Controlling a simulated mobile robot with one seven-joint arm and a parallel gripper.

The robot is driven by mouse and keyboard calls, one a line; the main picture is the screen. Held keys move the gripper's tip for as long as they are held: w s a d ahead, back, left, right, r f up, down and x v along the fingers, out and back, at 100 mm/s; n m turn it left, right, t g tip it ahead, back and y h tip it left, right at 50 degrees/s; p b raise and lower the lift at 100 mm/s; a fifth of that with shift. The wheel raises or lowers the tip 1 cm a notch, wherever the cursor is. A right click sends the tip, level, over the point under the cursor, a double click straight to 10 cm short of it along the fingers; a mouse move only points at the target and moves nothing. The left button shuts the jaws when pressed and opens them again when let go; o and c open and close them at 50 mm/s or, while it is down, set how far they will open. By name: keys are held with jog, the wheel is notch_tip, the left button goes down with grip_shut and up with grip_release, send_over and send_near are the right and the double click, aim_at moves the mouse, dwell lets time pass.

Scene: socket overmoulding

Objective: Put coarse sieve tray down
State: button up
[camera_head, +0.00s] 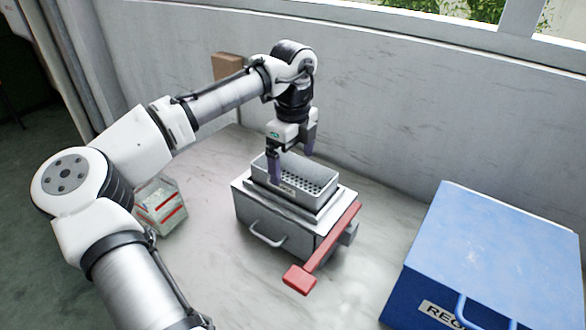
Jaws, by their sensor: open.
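The coarse sieve tray (318,181) is a light grey rectangular tray with a perforated bottom and a small label on its front wall. It rests on top of a grey metal box (262,222) with a front handle, in the middle of the table. My gripper (292,160) is open, its purple-grey fingers pointing down at the tray's left and back side. One finger overlaps the near left wall of the tray, and the other is near its back edge. I cannot tell whether the fingers touch the tray.
A red lever (322,252) sticks out along the box's right side toward the front. A blue box (497,245) with a handle stands at the right. A clear container (160,207) with red stripes is at the left. A brown block (227,66) stands by the wall. Bare table (375,245) lies between the boxes.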

notch_tip(320, 180, up, 9)
dwell(0.3)
dwell(0.4)
